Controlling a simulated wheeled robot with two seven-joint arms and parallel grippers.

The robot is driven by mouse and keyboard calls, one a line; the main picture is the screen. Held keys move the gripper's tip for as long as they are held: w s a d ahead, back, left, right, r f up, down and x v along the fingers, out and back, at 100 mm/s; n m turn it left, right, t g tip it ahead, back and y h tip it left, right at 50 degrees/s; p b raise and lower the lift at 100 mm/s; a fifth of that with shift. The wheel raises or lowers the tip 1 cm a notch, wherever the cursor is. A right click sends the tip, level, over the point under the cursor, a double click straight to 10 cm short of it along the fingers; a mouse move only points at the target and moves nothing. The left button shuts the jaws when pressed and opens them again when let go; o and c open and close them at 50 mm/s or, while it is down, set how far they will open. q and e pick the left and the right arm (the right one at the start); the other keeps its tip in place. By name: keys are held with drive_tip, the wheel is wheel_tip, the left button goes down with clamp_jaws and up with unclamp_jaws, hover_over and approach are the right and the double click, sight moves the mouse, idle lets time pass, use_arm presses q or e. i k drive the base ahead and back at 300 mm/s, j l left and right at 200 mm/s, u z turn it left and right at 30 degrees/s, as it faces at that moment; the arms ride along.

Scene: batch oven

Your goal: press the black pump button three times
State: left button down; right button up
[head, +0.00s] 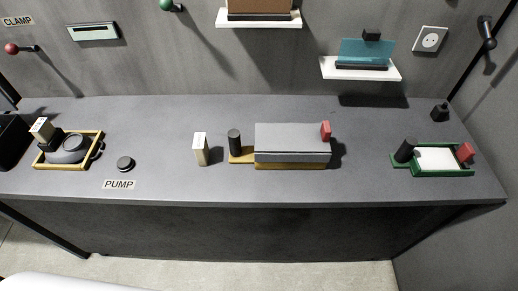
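The black pump button (125,164) is a small round knob on the grey counter, left of the middle in the head view. The white label reading PUMP (119,184) lies just in front of it, near the counter's front edge. Nothing touches or covers the button. Whether it is pressed in cannot be told from this view. Neither of my grippers shows in the head view.
On the grey counter (300,190), a yellow-framed tray (97,150) stands left of the button. A cream block (200,149) and a grey box (292,142) stand to the right. A green tray (461,172) is at far right. Space around the button is clear.

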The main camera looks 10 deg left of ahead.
sight(125, 164)
drive_tip(key=u, duration=1.4)
